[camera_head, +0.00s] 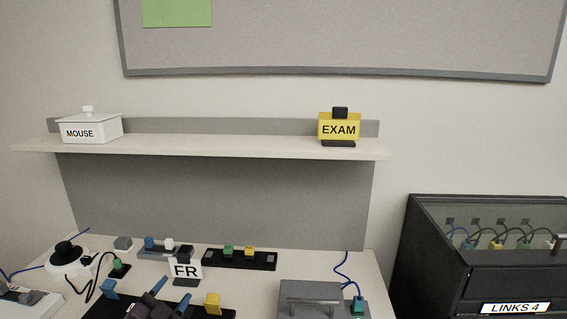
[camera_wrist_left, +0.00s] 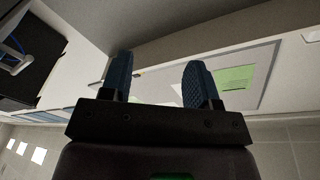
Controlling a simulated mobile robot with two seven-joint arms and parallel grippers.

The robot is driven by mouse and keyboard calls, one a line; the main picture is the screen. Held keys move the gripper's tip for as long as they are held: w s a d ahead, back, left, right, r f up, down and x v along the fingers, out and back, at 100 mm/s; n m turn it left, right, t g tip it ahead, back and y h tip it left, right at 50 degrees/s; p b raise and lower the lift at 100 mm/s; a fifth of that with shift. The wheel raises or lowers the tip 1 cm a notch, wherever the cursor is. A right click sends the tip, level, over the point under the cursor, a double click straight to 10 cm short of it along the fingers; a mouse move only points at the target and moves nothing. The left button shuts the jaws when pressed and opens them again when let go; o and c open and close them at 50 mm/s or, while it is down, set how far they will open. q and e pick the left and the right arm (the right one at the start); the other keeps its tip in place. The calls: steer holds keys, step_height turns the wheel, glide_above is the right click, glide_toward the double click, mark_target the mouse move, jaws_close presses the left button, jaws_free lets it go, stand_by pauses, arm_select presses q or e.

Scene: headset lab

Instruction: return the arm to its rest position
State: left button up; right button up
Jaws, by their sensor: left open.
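My left gripper (camera_head: 173,291) shows at the bottom of the head view, low in front of the desk's left half. Its two dark blue fingers point up and away. In the left wrist view the gripper (camera_wrist_left: 158,72) has its fingers wide apart with nothing between them. Beyond them are the wall board (camera_wrist_left: 268,72) and a green sheet (camera_wrist_left: 234,78). Most of the left arm is hidden below the frame. My right gripper is in neither view.
The desk (camera_head: 245,285) holds an FR sign (camera_head: 186,269), a black strip with coloured blocks (camera_head: 240,259), a grey box (camera_head: 310,292) and a white round device (camera_head: 68,262). A shelf (camera_head: 220,147) runs above. A black cabinet (camera_head: 430,250) stands right.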

arm_select(q)
steer(key=s+a+f+n+g+y, duration=0.1)
steer(key=s+f+n+g+y, duration=0.1)
steer(key=s+f, duration=0.9)
steer(key=s+a+f+n+g+y, duration=0.2)
steer(key=s+f+n+g, duration=0.3)
steer(key=s+f, duration=0.6)
steer(key=s+n, duration=0.2)
steer(key=s, duration=0.3)
steer(key=shift+s+a+n+y, duration=0.2)
steer(key=shift+a+n+y, duration=0.1)
steer(key=shift+y, duration=0.1)
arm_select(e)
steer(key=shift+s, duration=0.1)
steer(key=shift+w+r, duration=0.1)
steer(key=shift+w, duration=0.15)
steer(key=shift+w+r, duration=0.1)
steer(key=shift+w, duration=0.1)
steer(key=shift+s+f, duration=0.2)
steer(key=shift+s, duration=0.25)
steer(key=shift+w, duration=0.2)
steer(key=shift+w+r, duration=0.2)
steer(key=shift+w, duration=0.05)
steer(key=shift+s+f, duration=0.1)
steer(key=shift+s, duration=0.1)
